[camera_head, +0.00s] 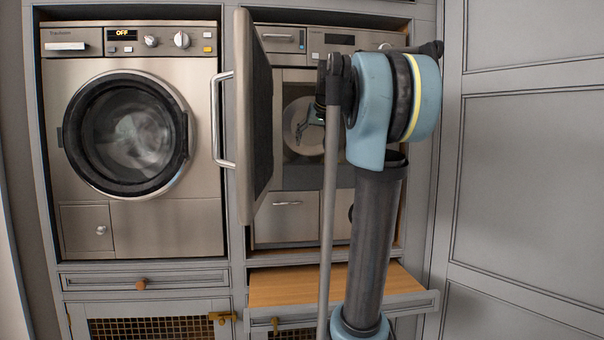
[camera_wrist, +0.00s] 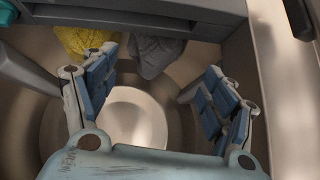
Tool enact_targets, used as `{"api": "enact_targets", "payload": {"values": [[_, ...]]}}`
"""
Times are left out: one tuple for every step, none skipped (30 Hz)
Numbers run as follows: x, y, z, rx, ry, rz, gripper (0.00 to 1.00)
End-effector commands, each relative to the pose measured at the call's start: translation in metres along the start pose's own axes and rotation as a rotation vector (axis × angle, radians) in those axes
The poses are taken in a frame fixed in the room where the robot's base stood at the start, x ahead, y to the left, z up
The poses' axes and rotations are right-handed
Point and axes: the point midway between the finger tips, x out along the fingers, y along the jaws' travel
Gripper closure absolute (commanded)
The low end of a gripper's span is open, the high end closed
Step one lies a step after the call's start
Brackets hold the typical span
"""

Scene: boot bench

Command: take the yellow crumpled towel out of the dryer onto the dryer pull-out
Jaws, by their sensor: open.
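In the wrist view, the yellow crumpled towel (camera_wrist: 88,38) lies at the upper left, beyond my left finger and partly cut off by a dark grey bar above it. My gripper (camera_wrist: 158,95) is open and empty, its two blue-padded fingers spread apart inside or at the mouth of the dryer's metal drum (camera_wrist: 135,118). In the head view, the dryer (camera_head: 288,215) stands on the right with its door open. The dryer pull-out (camera_head: 320,286) is a wooden shelf extended below it, with bare wood showing. My arm hides part of the dryer and the pull-out.
A grey crumpled cloth (camera_wrist: 155,52) lies just right of the yellow towel. The open dryer door (camera_head: 250,115) stands out between the two machines. A washer (camera_head: 125,135) with a closed round door is at the left. A panelled wall (camera_head: 530,150) bounds the right.

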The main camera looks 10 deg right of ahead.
Motion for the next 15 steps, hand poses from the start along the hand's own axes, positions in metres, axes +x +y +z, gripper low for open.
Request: {"api": "enact_targets", "payload": {"values": [[-0.002,0.001,-0.018,0.004,0.016,-0.001,0.23],[-0.003,0.001,-0.025,0.005,0.024,-0.001,0.23],[-0.003,0.002,-0.034,0.007,0.034,-0.001,0.23],[-0.004,0.002,-0.04,0.008,0.04,-0.002,0.23],[-0.005,0.002,-0.044,0.008,0.045,-0.002,0.23],[-0.005,0.002,-0.048,0.009,0.05,-0.002,0.23],[-0.004,0.002,-0.051,0.01,0.052,-0.003,0.23],[-0.003,0.002,-0.053,0.01,0.054,-0.003,0.23],[0.0,0.002,-0.054,0.01,0.056,-0.003,0.23],[0.003,0.002,-0.055,0.01,0.056,-0.003,0.23],[0.007,0.002,-0.055,0.01,0.057,-0.003,0.23],[0.014,0.002,-0.055,0.01,0.056,-0.003,0.23],[0.019,0.002,-0.056,0.01,0.056,-0.003,0.23],[0.024,0.002,-0.056,0.01,0.056,-0.003,0.23],[0.031,0.002,-0.056,0.009,0.056,-0.003,0.23]]}}
